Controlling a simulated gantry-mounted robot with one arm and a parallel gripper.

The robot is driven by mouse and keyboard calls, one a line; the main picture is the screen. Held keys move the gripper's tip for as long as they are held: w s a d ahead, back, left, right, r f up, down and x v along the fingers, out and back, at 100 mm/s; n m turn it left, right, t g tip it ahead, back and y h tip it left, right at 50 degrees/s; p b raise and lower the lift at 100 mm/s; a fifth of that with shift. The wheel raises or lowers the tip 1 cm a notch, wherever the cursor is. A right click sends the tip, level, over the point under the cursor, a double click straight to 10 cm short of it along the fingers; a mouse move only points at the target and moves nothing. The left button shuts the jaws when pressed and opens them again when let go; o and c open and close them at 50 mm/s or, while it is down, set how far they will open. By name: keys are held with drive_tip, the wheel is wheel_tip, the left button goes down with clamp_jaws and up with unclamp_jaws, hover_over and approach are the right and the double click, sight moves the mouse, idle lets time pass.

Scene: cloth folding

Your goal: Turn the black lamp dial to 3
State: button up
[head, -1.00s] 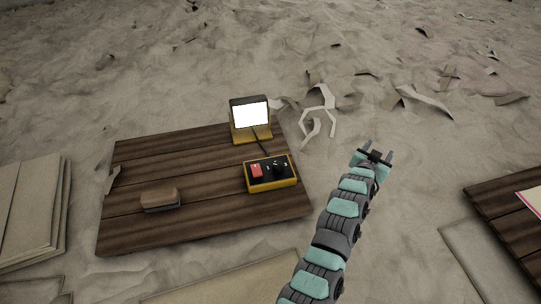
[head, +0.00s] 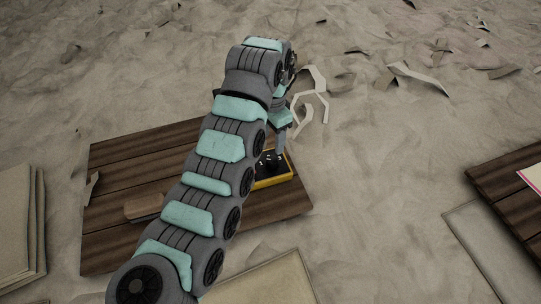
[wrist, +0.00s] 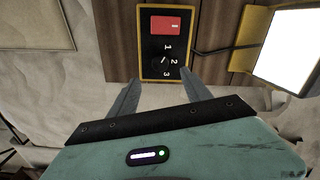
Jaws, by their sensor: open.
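The yellow-edged control box (head: 274,183) sits on the right side of the dark wooden board; my arm hides its left part in the head view. In the wrist view, the box (wrist: 143,45) has a red switch (wrist: 166,25) and white numbers 1, 2 and 3. The black dial (wrist: 160,62) is beside the numbers and hard to make out; its white mark is small, and I cannot tell which number it points at. My gripper (wrist: 160,92) is open and empty, its fingers pointing towards the dial end of the box. It also shows above the box in the head view (head: 281,140).
The lit lamp (wrist: 288,52) stands beside the box, joined by a cable; my arm hides it in the head view. A brown block (head: 143,207) lies on the wooden board (head: 130,160). Pale curved pieces (head: 315,95) lie behind.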

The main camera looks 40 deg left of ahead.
sight(272, 160)
wheel_tip(272, 160, down, 10)
drive_tip(key=shift+r+p, duration=0.1)
drive_tip(key=shift+p, duration=1.1)
drive_tip(key=shift+c, duration=0.4)
clamp_jaws()
